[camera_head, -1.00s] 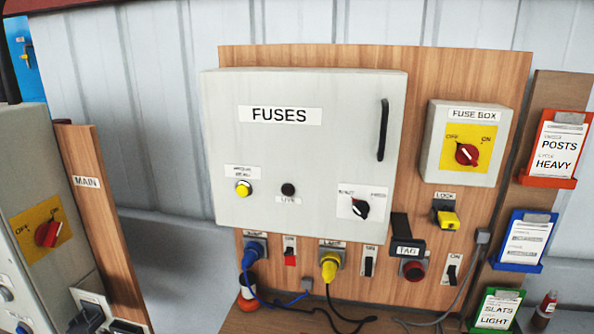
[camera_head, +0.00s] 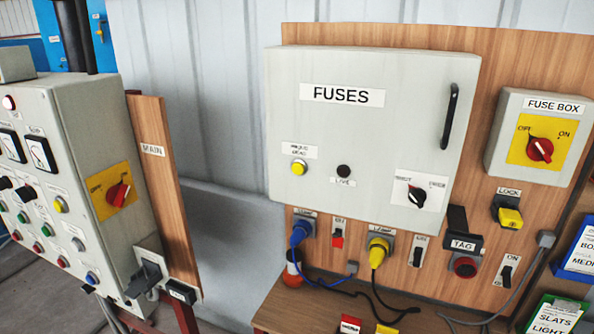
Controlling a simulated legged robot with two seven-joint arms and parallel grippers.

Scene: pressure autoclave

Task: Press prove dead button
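The yellow prove dead button (camera_head: 299,167) sits on the lower left of the grey FUSES cabinet (camera_head: 375,130), under a small white label. A dark LIVE lamp (camera_head: 343,171) is to its right and looks unlit. A black selector knob (camera_head: 417,196) is at the cabinet's lower right. The cabinet door is shut, with a black vertical handle (camera_head: 450,116). Neither of my grippers shows in the view, and nothing touches the button.
A FUSE BOX with a red rotary switch (camera_head: 540,149) is on the right. Below the cabinet are a blue plug (camera_head: 300,234), a yellow plug (camera_head: 377,252) and a shelf (camera_head: 330,300). A grey control panel (camera_head: 70,160) stands at the left. Space before the cabinet looks clear.

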